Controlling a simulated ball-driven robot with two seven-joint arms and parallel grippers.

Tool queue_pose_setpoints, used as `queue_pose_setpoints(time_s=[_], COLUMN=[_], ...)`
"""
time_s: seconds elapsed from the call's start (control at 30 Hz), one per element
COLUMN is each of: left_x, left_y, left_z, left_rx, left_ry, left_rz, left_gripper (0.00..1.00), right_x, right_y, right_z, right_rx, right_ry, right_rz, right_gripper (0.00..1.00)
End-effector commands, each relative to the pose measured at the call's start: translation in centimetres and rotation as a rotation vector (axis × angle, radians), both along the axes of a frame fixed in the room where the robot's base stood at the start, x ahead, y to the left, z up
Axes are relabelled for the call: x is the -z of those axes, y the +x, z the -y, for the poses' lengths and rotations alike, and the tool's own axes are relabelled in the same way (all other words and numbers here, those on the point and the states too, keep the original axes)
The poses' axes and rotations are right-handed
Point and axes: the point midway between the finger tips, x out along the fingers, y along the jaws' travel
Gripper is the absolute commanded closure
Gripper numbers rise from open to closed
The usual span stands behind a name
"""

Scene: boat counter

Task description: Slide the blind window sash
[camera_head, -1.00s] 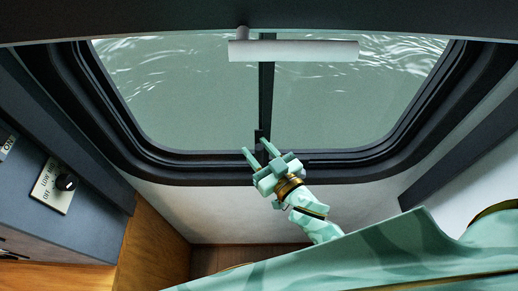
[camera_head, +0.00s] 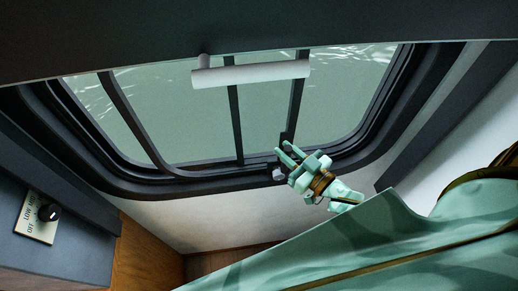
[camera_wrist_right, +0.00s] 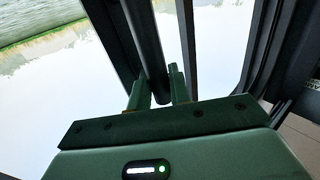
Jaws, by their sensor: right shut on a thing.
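The window sash is a dark-framed pane in the window, with a dark upright bar (camera_head: 295,105) near the middle right and another upright (camera_head: 122,105) at its left. A separate upright (camera_head: 234,115) stands between them. My right gripper (camera_head: 287,151) is at the foot of the middle-right bar, just above the lower track. In the right wrist view the two fingers (camera_wrist_right: 158,90) are shut around the lower part of a dark bar (camera_wrist_right: 146,40). The exact contact is partly hidden by the fingers. My left gripper is not in view.
A white roller (camera_head: 250,73) hangs across the top of the window. The dark window frame (camera_head: 130,187) surrounds the pane. A control panel with a black dial (camera_head: 48,212) is at lower left.

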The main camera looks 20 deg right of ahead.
Motion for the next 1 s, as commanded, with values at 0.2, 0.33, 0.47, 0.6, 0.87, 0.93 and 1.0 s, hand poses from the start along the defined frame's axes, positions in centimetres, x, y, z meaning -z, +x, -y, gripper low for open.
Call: queue_pose_setpoints(time_s=[0.2,0.33,0.47,0.6,0.87,0.93,1.0], left_x=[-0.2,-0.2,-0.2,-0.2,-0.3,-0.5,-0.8], left_y=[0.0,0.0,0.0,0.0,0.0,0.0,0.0], left_z=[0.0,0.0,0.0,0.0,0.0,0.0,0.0], left_rx=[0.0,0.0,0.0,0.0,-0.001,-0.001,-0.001], left_ry=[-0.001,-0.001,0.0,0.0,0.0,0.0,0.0], left_rz=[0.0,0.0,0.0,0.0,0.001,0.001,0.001], left_gripper=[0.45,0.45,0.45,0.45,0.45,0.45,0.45], right_x=[0.1,0.1,0.1,0.1,0.1,0.1,0.0], right_y=[-0.6,-0.6,-0.6,-0.6,-0.8,-1.5,-2.7], right_z=[1.9,1.9,1.9,1.8,1.8,2.1,2.4], right_rx=[0.001,0.001,0.001,0.001,0.0,0.0,0.0], right_ry=[-0.002,-0.002,-0.002,-0.001,0.0,0.001,-0.001], right_rz=[-0.003,-0.003,-0.003,-0.002,-0.002,-0.004,-0.005], right_gripper=[1.0,1.0,1.0,0.61,0.61,0.61,0.61])
